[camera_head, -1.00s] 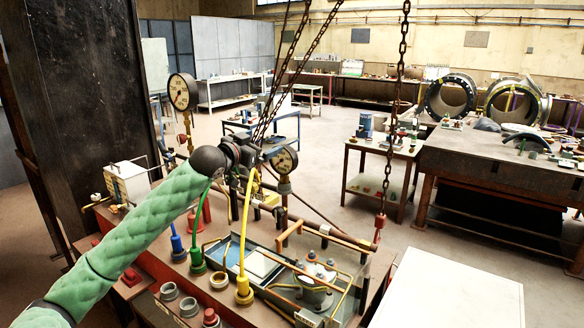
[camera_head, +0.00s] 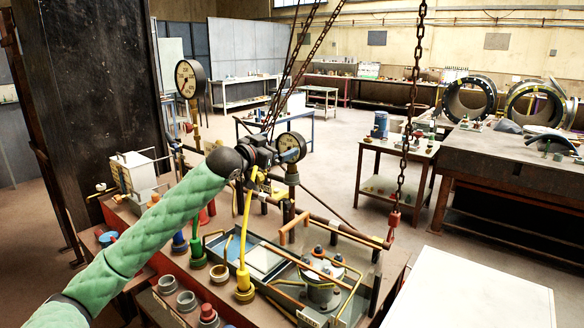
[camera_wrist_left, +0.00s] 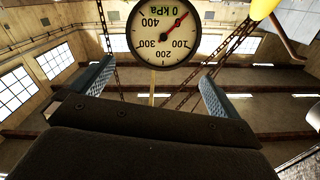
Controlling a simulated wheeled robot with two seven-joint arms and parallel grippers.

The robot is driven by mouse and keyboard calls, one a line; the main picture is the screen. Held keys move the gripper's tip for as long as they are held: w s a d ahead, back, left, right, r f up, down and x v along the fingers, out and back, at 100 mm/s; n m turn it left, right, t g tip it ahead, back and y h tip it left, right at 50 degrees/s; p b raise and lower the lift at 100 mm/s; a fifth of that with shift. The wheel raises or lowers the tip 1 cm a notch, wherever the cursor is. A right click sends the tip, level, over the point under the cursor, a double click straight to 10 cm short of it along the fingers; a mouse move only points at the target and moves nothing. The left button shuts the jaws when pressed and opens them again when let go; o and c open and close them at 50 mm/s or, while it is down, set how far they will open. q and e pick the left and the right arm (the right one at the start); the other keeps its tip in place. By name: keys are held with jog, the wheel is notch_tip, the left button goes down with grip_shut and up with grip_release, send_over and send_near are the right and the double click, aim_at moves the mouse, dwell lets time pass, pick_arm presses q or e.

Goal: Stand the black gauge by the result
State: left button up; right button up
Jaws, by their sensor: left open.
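Two round dial gauges with black rims and pale faces show in the head view. One gauge (camera_head: 190,78) stands high at the left on a brass stem. The other gauge (camera_head: 290,147) is lower, on a pipe fitting at the rig. My left gripper (camera_head: 264,155) is just left of this lower gauge, dark against the rig. In the left wrist view its two blue-padded fingers (camera_wrist_left: 155,80) are apart with nothing between them. A gauge face (camera_wrist_left: 164,33) marked kPa shows upside down beyond the fingertips. I cannot tell which gauge the task means, nor see any result marker clearly.
The rig bench holds yellow (camera_head: 244,284), green (camera_head: 197,252) and blue hose plugs, grey sockets (camera_head: 187,301) and a glass-sided tray. Chains (camera_head: 408,130) hang nearby. A bare white tabletop (camera_head: 475,290) is at the lower right. A side table (camera_head: 395,148) stands behind.

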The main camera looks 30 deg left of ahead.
aim_at(288, 146)
notch_tip(288, 146, up, 6)
jog(key=b, duration=0.1)
pick_arm(q)
jog(key=shift+w+f+p, duration=0.3)
jog(key=shift+w+f, duration=0.65)
jog(key=shift+f, duration=0.05)
jog(key=shift+w+d+f, duration=0.1)
jog(key=shift+w, duration=0.3)
jog(key=shift+w+p, duration=0.2)
jog(key=shift+p, duration=0.15)
jog(key=w+p, duration=0.2)
jog(key=w, duration=0.2)
jog(key=shift+p, duration=0.35)
jog(key=shift+w, duration=0.4)
pick_arm(e)
notch_tip(288, 146, down, 13)
jog(key=s+d, duration=0.2)
jog(key=shift+r, duration=0.2)
pick_arm(q)
jog(key=shift+c, duration=0.2)
pick_arm(e)
jog(key=shift+s, duration=0.1)
